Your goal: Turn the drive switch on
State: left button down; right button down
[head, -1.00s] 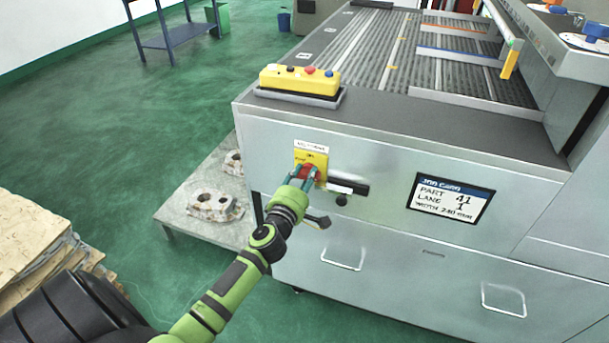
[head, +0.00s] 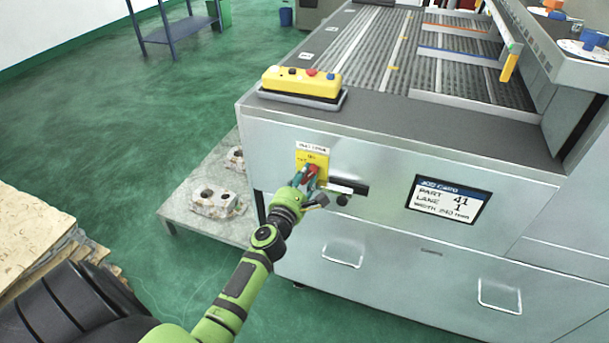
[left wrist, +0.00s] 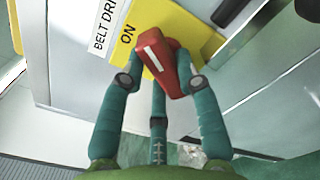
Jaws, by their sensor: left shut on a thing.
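The drive switch is a red knob with a white stripe (left wrist: 172,66) on a yellow plate (head: 313,160) on the machine's front. Above it is a white label (head: 313,147); the left wrist view shows "BELT DRI" on it and "ON" on the yellow plate (left wrist: 180,30). The upper end of the stripe lies close to the word "ON". My left gripper (head: 311,177) is shut on the knob. In the left wrist view its teal fingers (left wrist: 165,88) stand on both sides of the knob. The lower part of the plate is hidden in the head view. My right gripper is not in view.
A dark slot with a black knob (head: 343,199) is just right of the switch. A yellow button box (head: 301,82) sits above on the machine's top edge. A display (head: 447,199) is farther right. A low table with castings (head: 218,202) stands left of the machine.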

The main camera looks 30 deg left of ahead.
pick_arm(q)
jog(key=n, duration=0.6)
jog(key=shift+f+p, duration=0.2)
jog(key=shift+p, duration=0.2)
jog(key=shift+n, duration=0.4)
jog(key=c, duration=0.9)
grip_release()
jog(key=shift+s, duration=0.1)
jog(key=v, duration=1.1)
jog(key=shift+s, duration=0.4)
